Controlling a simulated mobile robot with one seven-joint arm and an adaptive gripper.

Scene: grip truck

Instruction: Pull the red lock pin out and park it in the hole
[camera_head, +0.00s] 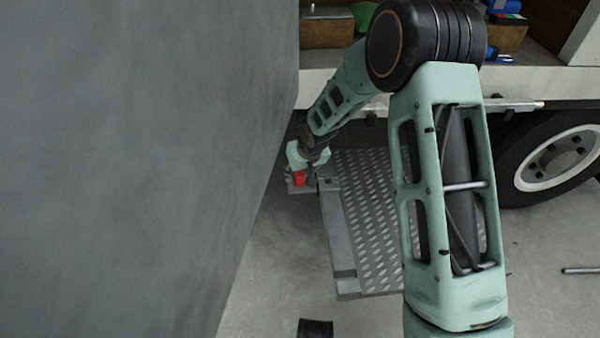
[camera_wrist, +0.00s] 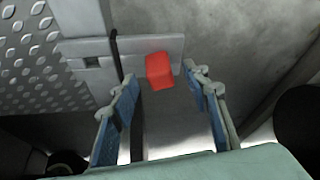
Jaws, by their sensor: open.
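The red lock pin (camera_wrist: 159,70) shows as a red block on a grey bracket (camera_wrist: 92,47) at the side of the tread-plate platform. In the head view the red pin (camera_head: 298,178) is a small patch at the platform's far left corner, partly covered by my gripper. My gripper (camera_wrist: 162,85) is open, with its blue-padded fingers on either side of the red part in the wrist view. I cannot tell whether a finger touches it. A small dark square opening (camera_wrist: 92,62) shows in the bracket, left of the red pin.
The tread-plate platform (camera_head: 365,210) lies below my arm. A grey wall-like surface (camera_head: 130,160) fills the left side. A truck wheel (camera_head: 555,160) stands at right, below a truck bed with several items. A rod (camera_head: 580,270) lies on the floor at right.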

